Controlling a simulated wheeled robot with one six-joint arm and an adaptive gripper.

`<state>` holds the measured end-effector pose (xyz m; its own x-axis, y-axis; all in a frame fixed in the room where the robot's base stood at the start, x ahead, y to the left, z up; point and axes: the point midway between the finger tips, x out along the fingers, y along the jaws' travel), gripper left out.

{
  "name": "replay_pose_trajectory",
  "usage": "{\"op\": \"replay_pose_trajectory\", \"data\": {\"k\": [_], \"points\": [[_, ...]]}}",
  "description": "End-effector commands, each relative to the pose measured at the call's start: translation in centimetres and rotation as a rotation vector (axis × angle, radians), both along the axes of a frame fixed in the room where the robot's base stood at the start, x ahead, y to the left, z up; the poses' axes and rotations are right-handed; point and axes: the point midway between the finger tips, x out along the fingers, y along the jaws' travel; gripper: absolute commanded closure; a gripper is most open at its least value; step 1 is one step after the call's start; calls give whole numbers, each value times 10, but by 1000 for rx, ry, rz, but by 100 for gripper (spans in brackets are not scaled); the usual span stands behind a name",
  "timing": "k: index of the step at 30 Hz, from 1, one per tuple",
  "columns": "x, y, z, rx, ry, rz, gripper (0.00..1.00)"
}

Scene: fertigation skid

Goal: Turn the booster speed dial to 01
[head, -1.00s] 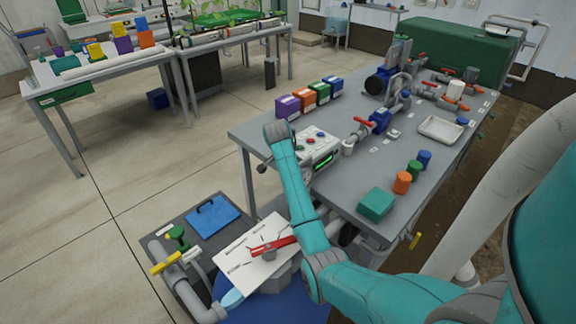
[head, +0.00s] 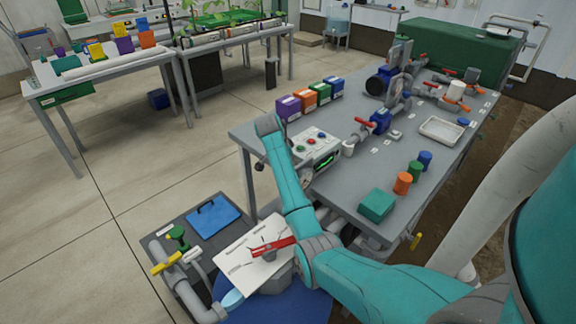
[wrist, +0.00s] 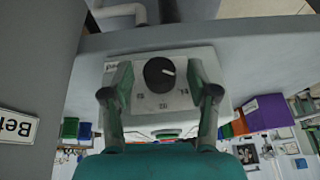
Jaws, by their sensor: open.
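The booster speed dial (wrist: 159,73) is a round black knob with a white pointer mark, on a pale panel (wrist: 118,70) in the wrist view. The mark points to the right in that view. Small printed numbers around the knob are too small to read surely. My gripper (wrist: 160,94) is open, with one finger on each side of the knob and clear gaps between; I cannot tell its depth from the panel. In the head view the control box (head: 318,146) has coloured buttons and a green display; I cannot make out the dial there.
The grey bench (head: 345,195) carries purple (head: 288,108) and orange (head: 305,102) boxes beside the control box. The floor at left is open.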

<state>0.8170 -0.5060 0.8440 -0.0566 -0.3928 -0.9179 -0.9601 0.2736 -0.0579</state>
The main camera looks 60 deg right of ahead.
Motion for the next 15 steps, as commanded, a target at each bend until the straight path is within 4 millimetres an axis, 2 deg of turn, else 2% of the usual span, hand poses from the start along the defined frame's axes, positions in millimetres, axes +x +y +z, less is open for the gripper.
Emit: {"op": "replay_pose_trajectory", "data": {"k": [4,8,15], "points": [[1,2,5,0,-1,0,41],[2,8,19,-2,-2,1,41],[5,26,64,-3,-3,1,41]]}}
